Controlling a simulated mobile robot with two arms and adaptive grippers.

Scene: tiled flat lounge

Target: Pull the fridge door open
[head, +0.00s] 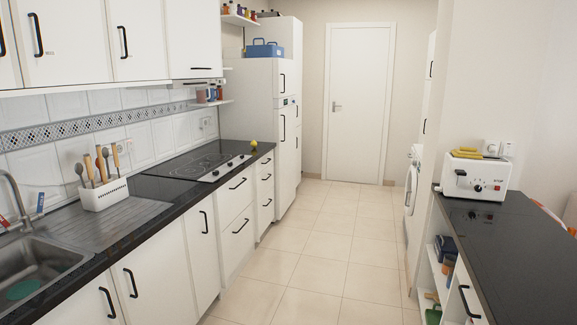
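A tall white fridge (257,110) stands past the far end of the left counter, its side panel facing me. Its front faces the aisle and shows as a narrow strip with black handles, so the fridge door (285,150) is seen at a steep angle. The door looks shut. A dark handle (284,128) runs upright on it, with another handle higher up. A blue box (263,49) sits on top of the fridge. Neither of my grippers is in view.
A tiled aisle (325,235) runs clear to a closed white door (358,105). The left counter (120,235) holds a sink, utensil holder and hob. The right counter (490,245) holds a toaster (475,177). A washing machine (411,185) stands beyond it.

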